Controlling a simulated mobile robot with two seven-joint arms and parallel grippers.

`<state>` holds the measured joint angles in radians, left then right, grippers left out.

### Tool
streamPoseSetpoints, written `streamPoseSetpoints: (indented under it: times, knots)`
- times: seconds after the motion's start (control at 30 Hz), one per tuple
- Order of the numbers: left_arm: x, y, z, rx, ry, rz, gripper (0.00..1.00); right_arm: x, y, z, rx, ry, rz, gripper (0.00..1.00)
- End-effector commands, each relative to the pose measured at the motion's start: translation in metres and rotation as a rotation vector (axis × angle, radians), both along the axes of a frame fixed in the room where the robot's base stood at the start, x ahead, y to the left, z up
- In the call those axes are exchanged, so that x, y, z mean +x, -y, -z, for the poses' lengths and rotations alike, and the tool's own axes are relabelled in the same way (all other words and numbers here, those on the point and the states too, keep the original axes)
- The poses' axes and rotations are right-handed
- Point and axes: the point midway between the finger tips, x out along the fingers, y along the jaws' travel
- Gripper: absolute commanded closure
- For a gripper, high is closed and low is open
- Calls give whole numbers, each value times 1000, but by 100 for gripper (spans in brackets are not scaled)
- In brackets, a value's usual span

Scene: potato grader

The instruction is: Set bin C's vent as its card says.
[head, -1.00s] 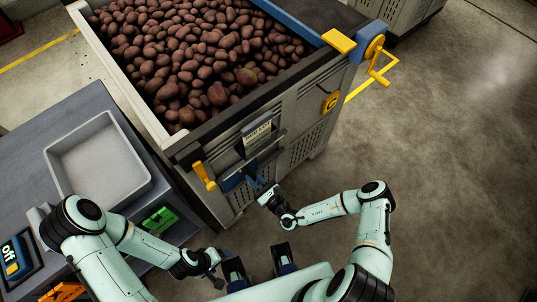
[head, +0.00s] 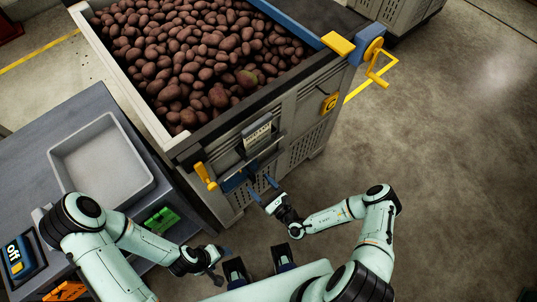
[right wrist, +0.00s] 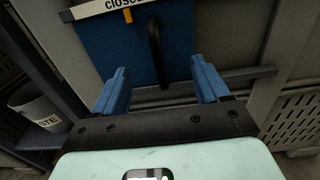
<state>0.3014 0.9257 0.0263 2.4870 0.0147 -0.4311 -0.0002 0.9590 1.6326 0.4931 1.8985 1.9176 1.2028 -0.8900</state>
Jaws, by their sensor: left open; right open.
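The vent (right wrist: 130,50) is a blue plate with a black upright handle (right wrist: 155,50). An orange pointer (right wrist: 128,16) sits under a label reading "CLOSED", cut off by the frame top. My right gripper (head: 264,189) is open before the vent, its blue fingers either side of the handle's line, apart from it. My left gripper (head: 220,266) is open and empty, low beside the bench.
A yellow lever (head: 205,176) and a yellow crank (head: 380,65) project from the bin. Floor at right is clear.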

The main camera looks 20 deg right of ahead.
Motion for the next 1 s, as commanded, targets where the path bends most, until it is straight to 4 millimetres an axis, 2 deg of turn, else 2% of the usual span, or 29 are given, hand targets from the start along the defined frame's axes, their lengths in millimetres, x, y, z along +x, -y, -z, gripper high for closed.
streamPoseSetpoints:
  times: [0.3, 0.63, 1.0]
  knots:
    - [4, 0, -10, 0, 4, 0, 26, -35, 15, 0, 1, -3, 0, 26]
    - [5, 0, -12, 0, 6, 0, 26, -54, 23, 0, 0, -2, 0, 26]
    - [5, 0, -13, 0, 6, 0, 26, -106, 45, 1, -1, -3, 2, 26]
